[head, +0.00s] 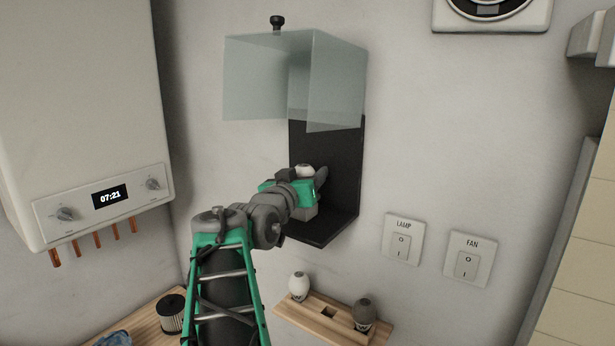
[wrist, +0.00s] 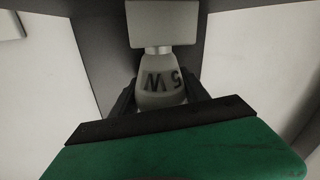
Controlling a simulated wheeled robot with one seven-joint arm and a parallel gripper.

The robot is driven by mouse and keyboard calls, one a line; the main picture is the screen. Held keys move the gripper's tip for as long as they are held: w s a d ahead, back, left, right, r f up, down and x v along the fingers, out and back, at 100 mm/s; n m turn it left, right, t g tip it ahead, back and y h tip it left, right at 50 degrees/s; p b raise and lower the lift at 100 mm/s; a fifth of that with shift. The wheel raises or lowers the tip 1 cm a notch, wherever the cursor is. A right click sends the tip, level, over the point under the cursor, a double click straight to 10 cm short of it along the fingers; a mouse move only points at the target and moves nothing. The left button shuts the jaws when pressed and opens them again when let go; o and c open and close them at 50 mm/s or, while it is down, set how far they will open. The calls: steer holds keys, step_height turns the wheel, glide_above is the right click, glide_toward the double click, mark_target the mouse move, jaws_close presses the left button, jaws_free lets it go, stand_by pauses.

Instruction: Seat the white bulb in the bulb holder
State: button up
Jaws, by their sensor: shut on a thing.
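My gripper (head: 309,183) is at the dark wall bracket, shut on a pale bulb. The bulb's white rounded top (head: 305,170) shows above the gripper in the head view. In the wrist view the bulb (wrist: 161,82) sits between the dark fingers, with dark printed characters on its side. A light grey block, the bulb holder (wrist: 162,24), meets the bulb's narrow end in that view; part of the holder (head: 304,213) shows below the gripper in the head view. The bulb looks in line with the holder. I cannot tell how deep its end is in it.
A clear cover (head: 265,85) hangs above the dark bracket (head: 343,180). A wooden rack (head: 290,315) below holds another white bulb (head: 298,285) and a grey bulb (head: 363,312), with an empty hole between. Lamp (head: 403,240) and fan (head: 468,259) switches are right of the bracket.

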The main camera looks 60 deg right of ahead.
steer(key=shift+f+b, duration=0.5)
steer(key=shift+b, duration=0.2)
steer(key=o, duration=1.5)
steer(key=shift+c, duration=0.2)
steer(key=a+b, duration=0.2)
steer(key=a, duration=0.5)
steer(key=shift+s, duration=0.15)
steer(key=shift+s+a, duration=0.1)
steer(key=shift+a, duration=0.35)
